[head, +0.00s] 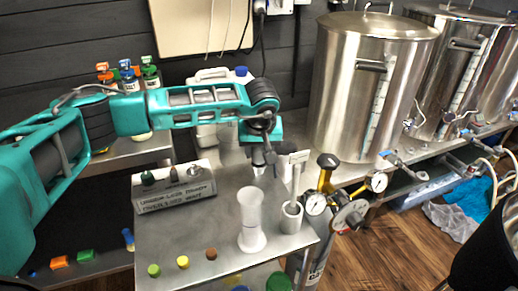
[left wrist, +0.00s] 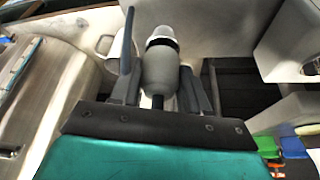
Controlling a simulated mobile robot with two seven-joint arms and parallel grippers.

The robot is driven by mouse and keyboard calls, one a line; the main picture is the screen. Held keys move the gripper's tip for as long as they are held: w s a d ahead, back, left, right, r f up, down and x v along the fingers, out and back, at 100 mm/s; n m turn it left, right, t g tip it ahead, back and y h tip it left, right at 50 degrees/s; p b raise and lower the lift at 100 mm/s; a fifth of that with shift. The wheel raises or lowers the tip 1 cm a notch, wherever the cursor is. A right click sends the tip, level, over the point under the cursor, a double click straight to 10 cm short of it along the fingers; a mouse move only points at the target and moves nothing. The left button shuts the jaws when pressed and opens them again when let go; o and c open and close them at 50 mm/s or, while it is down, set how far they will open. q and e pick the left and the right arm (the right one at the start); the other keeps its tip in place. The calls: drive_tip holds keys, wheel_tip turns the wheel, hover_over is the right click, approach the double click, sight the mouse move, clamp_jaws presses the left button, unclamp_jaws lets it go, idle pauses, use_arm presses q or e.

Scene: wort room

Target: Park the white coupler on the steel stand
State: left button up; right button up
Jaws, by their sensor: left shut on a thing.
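My left gripper (head: 268,160) points down above the back right part of the steel bench. In the left wrist view its fingers are shut on a coupler with a grey body and a white end (left wrist: 160,62). In the head view this coupler is mostly hidden by the gripper or too small to make out. The steel stand (head: 170,203), a low block with a lettered front, sits on the bench left of the gripper. My gripper is apart from the stand. My right gripper is not in view.
A white cylinder (head: 251,222) and a cup with a rod (head: 291,218) stand on the bench right of the stand. Gauges (head: 316,204) are beyond its right edge. A white jug (head: 212,108) is behind. Green, yellow and brown discs lie along the front.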

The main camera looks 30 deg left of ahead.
use_arm(q)
drive_tip(key=shift+f, duration=0.2)
idle(0.5)
drive_tip(key=shift+f+b, duration=0.35)
drive_tip(key=shift+b, duration=0.1)
drive_tip(key=o, duration=0.8)
